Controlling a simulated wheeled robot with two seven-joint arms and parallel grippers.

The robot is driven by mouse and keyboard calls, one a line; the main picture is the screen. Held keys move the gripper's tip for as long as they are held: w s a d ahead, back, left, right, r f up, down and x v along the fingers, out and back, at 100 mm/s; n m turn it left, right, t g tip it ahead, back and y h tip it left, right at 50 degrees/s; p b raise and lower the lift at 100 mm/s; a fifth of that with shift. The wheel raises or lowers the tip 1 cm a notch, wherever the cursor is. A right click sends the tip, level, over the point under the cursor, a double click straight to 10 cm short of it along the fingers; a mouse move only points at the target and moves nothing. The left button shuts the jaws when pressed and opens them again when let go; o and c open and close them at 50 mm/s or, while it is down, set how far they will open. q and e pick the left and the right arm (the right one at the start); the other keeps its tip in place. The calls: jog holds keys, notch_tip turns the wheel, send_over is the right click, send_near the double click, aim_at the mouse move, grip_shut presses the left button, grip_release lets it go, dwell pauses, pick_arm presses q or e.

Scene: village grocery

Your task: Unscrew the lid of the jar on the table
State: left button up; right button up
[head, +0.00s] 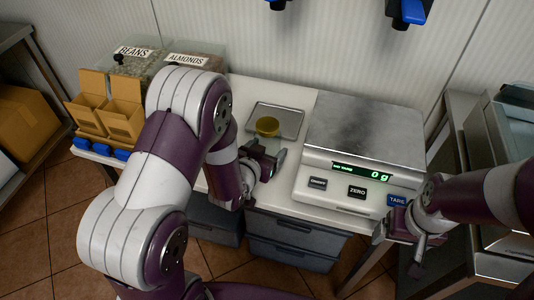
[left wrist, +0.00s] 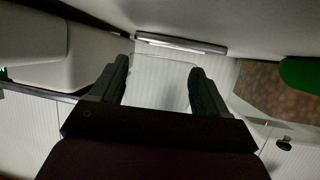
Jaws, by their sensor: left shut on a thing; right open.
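The jar's round gold lid (head: 267,126) shows in the head view, on top of the jar, in front of a small metal plate on the white table. The clear glass jar body (head: 266,145) is hard to make out and partly hidden by my left gripper (head: 266,156). That gripper is shut on the jar body, below the lid. In the left wrist view a pale, see-through shape (left wrist: 160,85), seemingly the glass, lies between the fingers. My right gripper (head: 399,250) is open and empty, low at the right, in front of the table edge and away from the jar.
A large scale (head: 363,130) reading 0 g stands right of the jar. The small metal plate (head: 285,118) lies behind the jar. Bins labelled beans (head: 128,62) and almonds stand at the back left, with cardboard boxes (head: 122,118) in front. Drawers (head: 290,238) are below.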

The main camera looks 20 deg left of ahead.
aim_at(263, 136)
pick_arm(q)
notch_tip(263, 136, up, 7)
jog(key=shift+f+p, duration=0.1)
jog(key=shift+p, duration=0.45)
jog(key=shift+o, duration=0.9)
jog(key=c, duration=0.5)
